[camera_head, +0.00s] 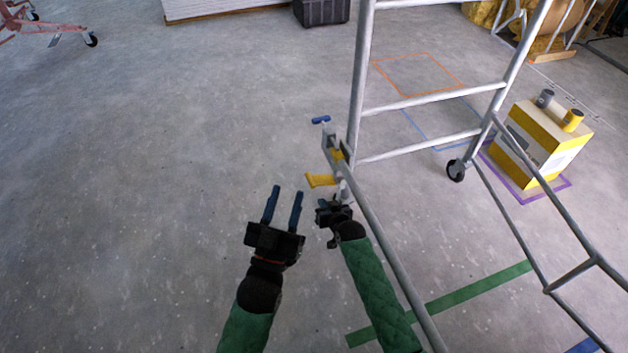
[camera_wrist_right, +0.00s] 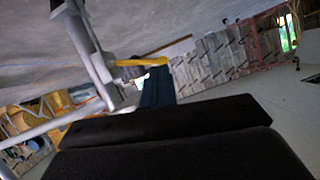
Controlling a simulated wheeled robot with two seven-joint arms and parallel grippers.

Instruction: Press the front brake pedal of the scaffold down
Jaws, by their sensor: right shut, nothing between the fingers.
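The scaffold (camera_head: 359,75) is a grey tubular frame at the right in the head view. A yellow pedal (camera_head: 319,180) sticks out to the left near the foot of its near upright. The pedal also shows in the right wrist view (camera_wrist_right: 140,62), just beyond the blue fingers. My right gripper (camera_head: 324,203) is shut and empty, close below the pedal in the picture; I cannot tell whether it touches. The caster under that upright is mostly hidden. My left gripper (camera_head: 283,204) is open and empty, with two blue fingers apart, left of the pedal over bare floor.
A blue-ended handle (camera_head: 321,119) sits above the pedal on the scaffold. Another caster (camera_head: 456,170) stands on the floor. A yellow and white box (camera_head: 540,140) with cans stands at right. A black case (camera_head: 321,11) is at the back.

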